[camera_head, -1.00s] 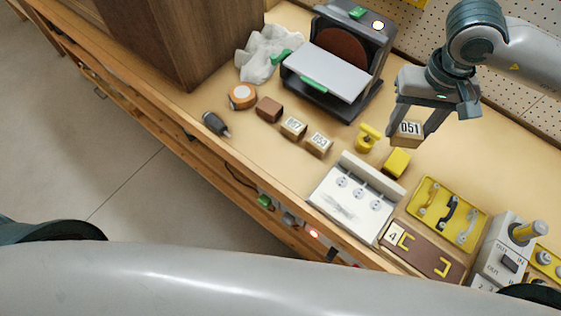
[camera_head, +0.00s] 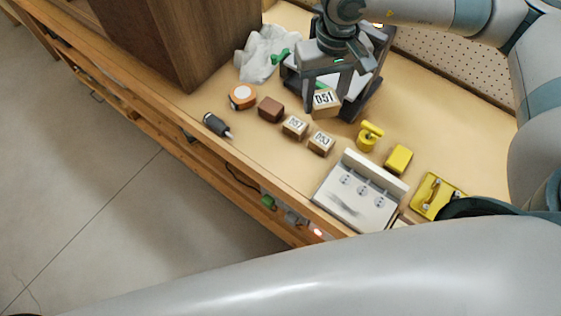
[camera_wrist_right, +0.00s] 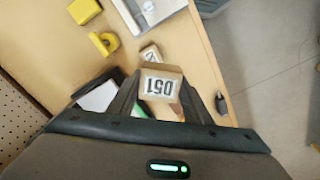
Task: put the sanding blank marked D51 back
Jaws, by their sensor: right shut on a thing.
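The sanding blank marked D51 (camera_head: 325,100) is a tan block with a white label. My right gripper (camera_head: 327,108) is shut on it and holds it in front of the sander. It also shows between the fingers in the right wrist view (camera_wrist_right: 160,84), label upside down there. Two similar labelled blanks, D57 (camera_head: 295,127) and D53 (camera_head: 321,143), stand on the bench just below it in the head view. My left gripper is not in view.
The sander (camera_head: 292,80) stands behind my right gripper. A white cloth (camera_head: 258,58), an orange tape roll (camera_head: 242,97) and a dark tool (camera_head: 216,125) lie to the left. A yellow clamp-like piece (camera_head: 368,136), a yellow block (camera_head: 398,158) and a white fixture (camera_head: 352,196) stand to the right.

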